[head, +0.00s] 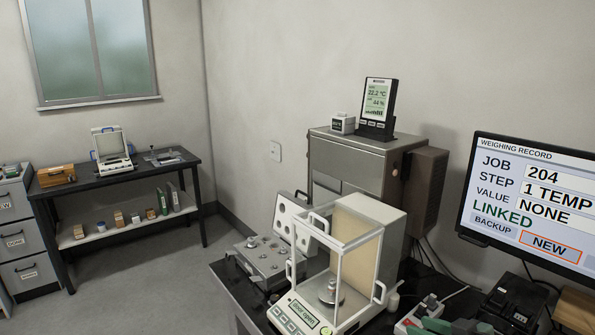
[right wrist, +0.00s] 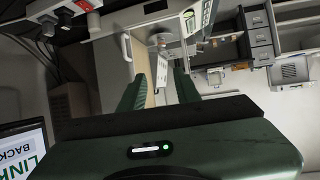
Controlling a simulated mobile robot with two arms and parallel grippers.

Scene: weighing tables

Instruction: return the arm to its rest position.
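The green fingers of my right gripper (head: 448,326) show at the bottom edge of the head view, right of the balance. In the right wrist view the two fingers (right wrist: 160,88) stand apart with nothing held between them. The glass-sided balance (head: 366,245) is seen beyond them, apart from the fingers. Its display reads "door open", and a small metal weight-like object (head: 328,289) stands on its pan. My left arm and gripper are not in view.
A weight case (head: 268,262) with a raised lid stands left of the balance on the dark table. A power strip (head: 413,319) with cables lies close to my right gripper. The monitor (head: 530,205) stands at the right. A second table (head: 110,178) is across the room, with open floor before it.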

